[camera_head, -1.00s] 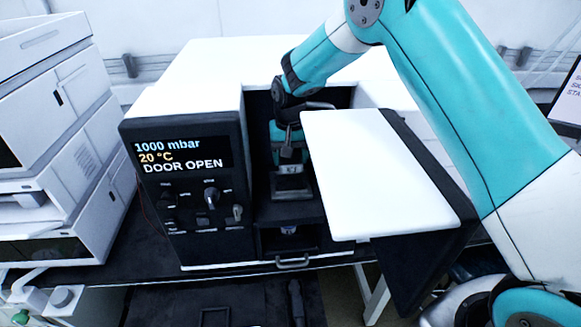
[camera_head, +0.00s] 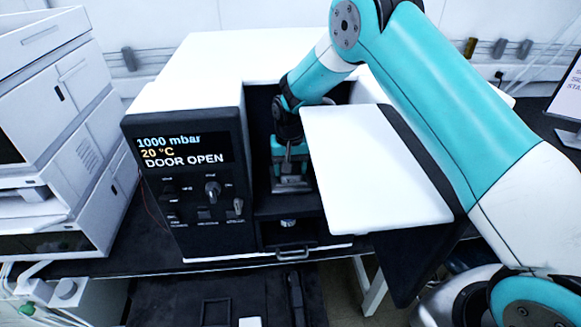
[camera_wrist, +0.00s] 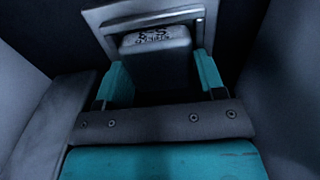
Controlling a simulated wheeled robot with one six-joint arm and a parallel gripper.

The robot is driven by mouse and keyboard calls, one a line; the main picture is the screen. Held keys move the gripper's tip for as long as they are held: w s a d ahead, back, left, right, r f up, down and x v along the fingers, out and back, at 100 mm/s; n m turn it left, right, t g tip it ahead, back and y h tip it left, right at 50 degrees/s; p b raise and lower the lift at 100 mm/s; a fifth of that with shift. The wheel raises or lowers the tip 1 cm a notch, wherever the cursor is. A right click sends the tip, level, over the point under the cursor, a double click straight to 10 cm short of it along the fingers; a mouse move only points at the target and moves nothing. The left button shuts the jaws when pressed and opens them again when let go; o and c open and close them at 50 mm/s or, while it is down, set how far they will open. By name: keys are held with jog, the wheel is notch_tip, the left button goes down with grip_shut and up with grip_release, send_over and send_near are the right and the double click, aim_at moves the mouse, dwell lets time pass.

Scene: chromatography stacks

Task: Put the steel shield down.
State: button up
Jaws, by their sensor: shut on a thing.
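My gripper (camera_head: 290,160) is inside the open chamber of the white and black oven-like unit (camera_head: 185,180). Its teal fingers also show in the wrist view (camera_wrist: 160,82), closed on a grey block with dark lettering, the steel shield (camera_wrist: 155,42). In the head view the shield (camera_head: 291,184) shows below the gripper, low in the chamber. I cannot tell whether the shield touches the chamber floor. The lettering is too blurred to read surely.
The unit's open door (camera_head: 375,170) sticks out to the right of the chamber, close to my arm. The display (camera_head: 185,150) reads 1000 mbar, 20 °C, DOOR OPEN. Chamber walls stand close on both sides of my gripper. White instruments (camera_head: 55,140) stand at left.

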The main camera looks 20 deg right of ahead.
jog(key=o, duration=1)
jog(key=shift+s+f, duration=0.2)
jog(key=shift+f, duration=0.3)
jog(key=shift+o, duration=0.7)
notch_tip(320, 180, up, 13)
jog(key=b, duration=0.3)
jog(key=shift+w+r, duration=0.15)
jog(key=shift+w, duration=0.05)
notch_tip(320, 180, down, 13)
jog(key=p, duration=0.2)
jog(key=shift+s+p, duration=0.1)
jog(key=shift+p, duration=0.3)
jog(key=shift+r+p, duration=0.35)
jog(key=shift+p, duration=0.15)
